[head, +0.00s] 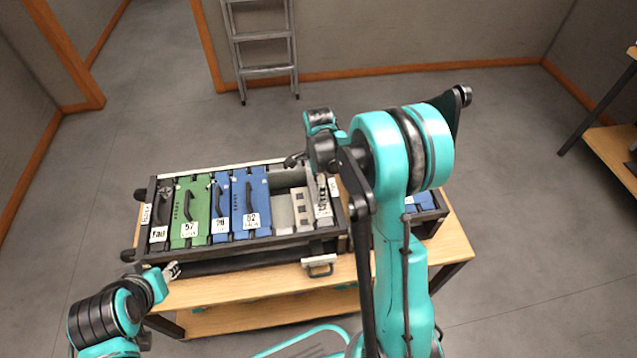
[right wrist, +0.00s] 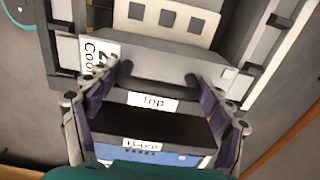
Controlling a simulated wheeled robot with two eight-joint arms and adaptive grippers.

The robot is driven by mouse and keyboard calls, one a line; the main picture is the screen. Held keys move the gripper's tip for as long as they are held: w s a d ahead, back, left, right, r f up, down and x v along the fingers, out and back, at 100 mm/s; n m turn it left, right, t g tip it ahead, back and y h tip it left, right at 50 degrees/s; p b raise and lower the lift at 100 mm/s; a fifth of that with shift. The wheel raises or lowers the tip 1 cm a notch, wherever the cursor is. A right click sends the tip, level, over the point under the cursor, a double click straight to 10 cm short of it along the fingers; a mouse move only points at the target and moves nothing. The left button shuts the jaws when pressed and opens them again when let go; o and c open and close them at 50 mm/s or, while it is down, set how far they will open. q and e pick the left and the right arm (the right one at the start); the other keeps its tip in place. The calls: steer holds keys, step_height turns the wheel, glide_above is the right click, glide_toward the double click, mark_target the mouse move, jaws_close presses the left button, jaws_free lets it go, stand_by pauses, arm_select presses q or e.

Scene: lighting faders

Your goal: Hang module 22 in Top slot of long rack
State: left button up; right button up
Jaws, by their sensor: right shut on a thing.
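Module 22 (right wrist: 165,58) is a light grey panel with a dark handle and a white label that is only partly readable. It also shows at the right end of the long rack in the head view (head: 322,200). My right gripper (right wrist: 157,76) is shut on the handle. The module lies over the rack's end position, beside the "Top" tag (right wrist: 152,102); I cannot tell whether it is fully seated. The long rack (head: 240,257) holds grey, green and blue modules. My left gripper (head: 172,270) is at the rack's front left, its jaw opening unclear.
The rack stands on a wooden table (head: 225,292). A grey module with square openings (head: 302,208) is left of module 22. Another rack with a blue module (right wrist: 180,159) is to the right, partly behind my right arm. A ladder (head: 262,50) leans at the back wall.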

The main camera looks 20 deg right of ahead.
steer(key=o, duration=1.9)
steer(key=shift+c, duration=0.2)
step_height(320, 180, up, 19)
steer(key=p, duration=0.5)
steer(key=shift+p, duration=0.35)
